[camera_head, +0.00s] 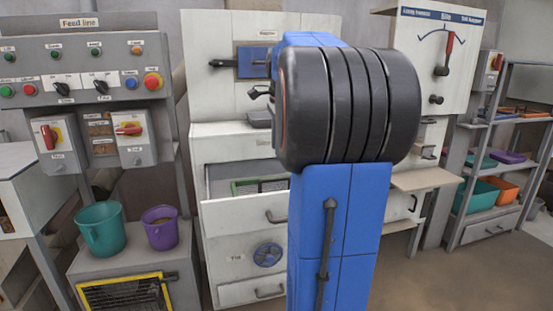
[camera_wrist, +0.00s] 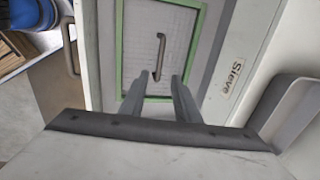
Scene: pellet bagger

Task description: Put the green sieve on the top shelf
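The green sieve (camera_head: 262,185) lies in an open drawer of the white cabinet in the head view. The wrist view shows its green frame (camera_wrist: 202,42), pale mesh and a dark grey handle (camera_wrist: 159,55). My gripper's two fingers (camera_wrist: 157,92) are apart and empty, over the near part of the sieve and pointing toward the handle. Whether they touch anything cannot be told. In the head view my blue and black arm hides the gripper.
The drawer (camera_head: 238,212) has a white front with a handle, and a "Sieve" label shows in the wrist view (camera_wrist: 232,75). The rack holds several coloured trays and bins. A teal bucket (camera_head: 101,229) and purple bucket (camera_head: 160,228) stand at left. Floor is clear at right.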

